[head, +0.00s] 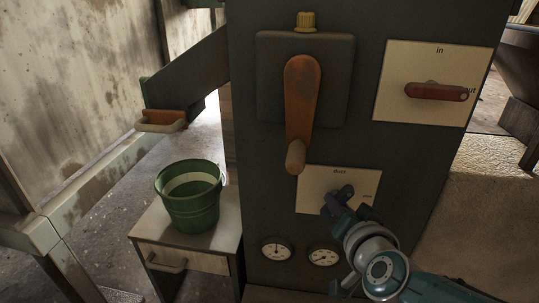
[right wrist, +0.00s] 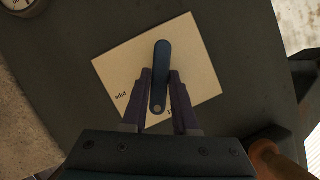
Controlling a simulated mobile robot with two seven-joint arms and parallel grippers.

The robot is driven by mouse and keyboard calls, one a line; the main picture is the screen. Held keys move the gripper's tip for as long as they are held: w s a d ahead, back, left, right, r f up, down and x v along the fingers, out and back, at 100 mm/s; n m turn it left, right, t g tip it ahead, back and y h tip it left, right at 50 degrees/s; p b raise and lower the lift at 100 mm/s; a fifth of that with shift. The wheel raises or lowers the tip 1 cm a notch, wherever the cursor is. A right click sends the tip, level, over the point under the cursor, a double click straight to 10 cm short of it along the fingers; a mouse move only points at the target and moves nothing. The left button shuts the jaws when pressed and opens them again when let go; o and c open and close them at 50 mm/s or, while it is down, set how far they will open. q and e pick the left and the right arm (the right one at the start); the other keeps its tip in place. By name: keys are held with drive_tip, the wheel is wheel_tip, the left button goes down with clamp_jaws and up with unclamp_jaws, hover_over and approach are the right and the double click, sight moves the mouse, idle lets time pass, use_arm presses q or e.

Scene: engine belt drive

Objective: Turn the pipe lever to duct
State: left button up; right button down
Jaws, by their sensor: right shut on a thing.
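The pipe lever is a dark blue bar on a cream plate (head: 312,190) low on the dark cabinet front. The word "duct" is at the plate's top edge, with another small label at its right. In the head view my right gripper (head: 341,200) covers most of the lever. In the right wrist view the lever (right wrist: 161,62) stands between the two fingers of my right gripper (right wrist: 161,85), which is shut on it. The plate (right wrist: 200,75) lies behind it. Which label the lever points to is hard to tell. My left gripper is not in view.
A large orange crank (head: 301,95) hangs just above the plate. A red lever (head: 436,91) sits on another plate at upper right. Two gauges (head: 276,249) are below. A green bucket (head: 190,205) stands on a small drawer unit (head: 185,250) at left.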

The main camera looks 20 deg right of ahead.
drive_tip(key=shift+w+a+r+n+g+h+p, duration=0.1)
drive_tip(key=shift+n+g+h+p, duration=0.15)
drive_tip(key=shift+n+g+h, duration=0.5)
drive_tip(key=shift+a+n+g+h+p, duration=0.15)
drive_tip(key=shift+n+h+p, duration=0.15)
drive_tip(key=shift+n, duration=0.85)
drive_tip(key=shift+d, duration=0.1)
drive_tip(key=c, duration=0.7)
unclamp_jaws()
